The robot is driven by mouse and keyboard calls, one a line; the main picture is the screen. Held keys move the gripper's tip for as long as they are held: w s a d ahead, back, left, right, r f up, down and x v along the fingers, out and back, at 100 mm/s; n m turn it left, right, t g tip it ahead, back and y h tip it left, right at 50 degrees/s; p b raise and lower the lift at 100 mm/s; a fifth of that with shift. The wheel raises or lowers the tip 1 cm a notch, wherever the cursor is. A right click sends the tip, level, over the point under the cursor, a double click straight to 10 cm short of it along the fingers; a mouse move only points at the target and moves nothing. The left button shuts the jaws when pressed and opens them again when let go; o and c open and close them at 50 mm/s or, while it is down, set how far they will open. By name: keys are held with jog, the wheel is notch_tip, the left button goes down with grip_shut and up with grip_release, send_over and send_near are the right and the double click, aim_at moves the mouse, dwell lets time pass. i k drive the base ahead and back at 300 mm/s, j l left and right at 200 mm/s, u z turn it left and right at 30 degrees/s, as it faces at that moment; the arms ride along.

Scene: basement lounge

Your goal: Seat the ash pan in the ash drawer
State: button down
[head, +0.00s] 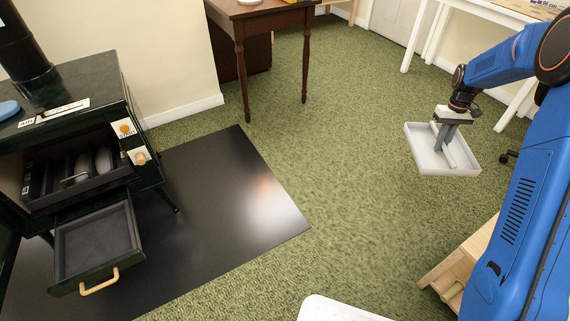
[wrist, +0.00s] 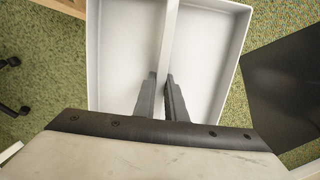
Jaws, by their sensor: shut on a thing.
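The ash pan (head: 418,143) is a shallow white tray with a raised bar down its middle, at the right in the head view. My gripper (head: 446,143) is shut on that middle bar and holds the pan in the air over the green carpet. In the wrist view the pan (wrist: 208,45) fills the centre, with my gripper's fingers (wrist: 161,95) on either side of the bar. The ash drawer (head: 97,241) is pulled out from the lower part of the dark stove at the left. It is empty and has a wooden handle.
The stove (head: 85,78) stands on a black floor plate (head: 225,200). Its fire chamber above the drawer is open. A wooden table (head: 262,14) stands at the back and a white table (head: 480,10) at the back right. A white surface (head: 335,309) shows at bottom.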

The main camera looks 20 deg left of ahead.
aim_at(98, 243)
jog(key=j+u, duration=0.15)
jog(key=u, duration=0.25)
jog(key=k+j+u, duration=0.1)
jog(key=u, duration=0.35)
jog(key=j+u, duration=0.2)
jog(key=u, duration=0.2)
jog(key=j+u, duration=0.15)
jog(key=u, duration=0.25)
jog(key=j+u, duration=0.15)
jog(key=u, duration=0.3)
